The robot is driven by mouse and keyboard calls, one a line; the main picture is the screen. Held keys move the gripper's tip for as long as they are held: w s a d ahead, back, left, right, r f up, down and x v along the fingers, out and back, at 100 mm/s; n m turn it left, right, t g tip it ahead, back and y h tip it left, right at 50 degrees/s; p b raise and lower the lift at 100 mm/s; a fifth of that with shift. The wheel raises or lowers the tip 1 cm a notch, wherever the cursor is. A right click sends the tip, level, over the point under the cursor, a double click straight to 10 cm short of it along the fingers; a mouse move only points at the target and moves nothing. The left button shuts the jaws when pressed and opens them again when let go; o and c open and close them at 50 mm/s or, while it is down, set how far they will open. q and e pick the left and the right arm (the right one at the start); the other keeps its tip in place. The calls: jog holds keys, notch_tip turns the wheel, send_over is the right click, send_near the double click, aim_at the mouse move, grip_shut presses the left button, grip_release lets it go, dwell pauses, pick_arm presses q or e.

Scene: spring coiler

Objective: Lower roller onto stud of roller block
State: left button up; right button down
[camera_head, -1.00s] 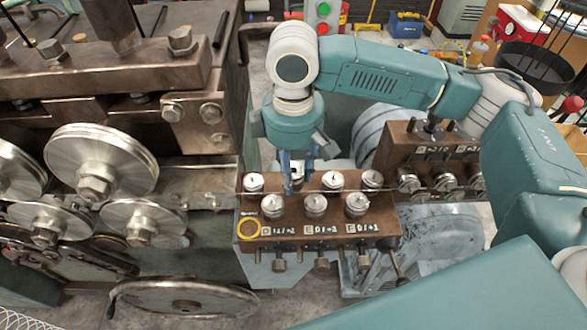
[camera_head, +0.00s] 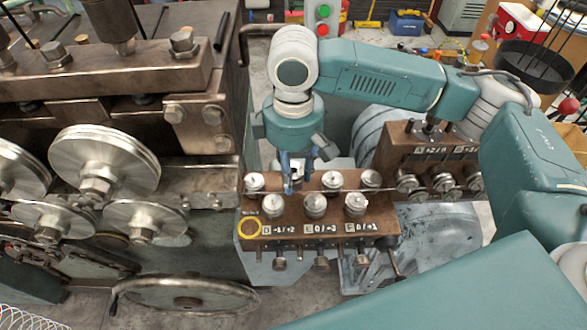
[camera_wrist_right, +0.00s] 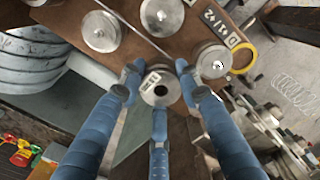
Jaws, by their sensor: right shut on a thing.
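My right gripper (camera_head: 292,180) points down over the back row of the brown roller block (camera_head: 285,240). Its blue fingers are closed around a small metal roller (camera_wrist_right: 160,86), which has a dark centre hole and a pale label on top. In the head view the fingers partly cover this roller. The stud beneath is hidden, and I cannot tell whether the roller touches it. Other silver rollers sit on the block, including a front-left one (camera_head: 272,206) and a back-left one (camera_head: 254,182). My left gripper is not in view.
A wire (camera_wrist_right: 140,32) runs across the block between the rollers, close to the gripper. A large machine with steel wheels (camera_head: 103,165) stands at left. A second roller block (camera_head: 430,160) stands behind at right. A yellow ring (camera_head: 249,227) marks the block's front left.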

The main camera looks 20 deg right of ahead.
jog(key=shift+f, duration=1.6)
jog(key=c, duration=1.2)
grip_release()
jog(key=shift+o, duration=0.2)
notch_tip(320, 180, up, 12)
jog(key=shift+d+f, duration=0.1)
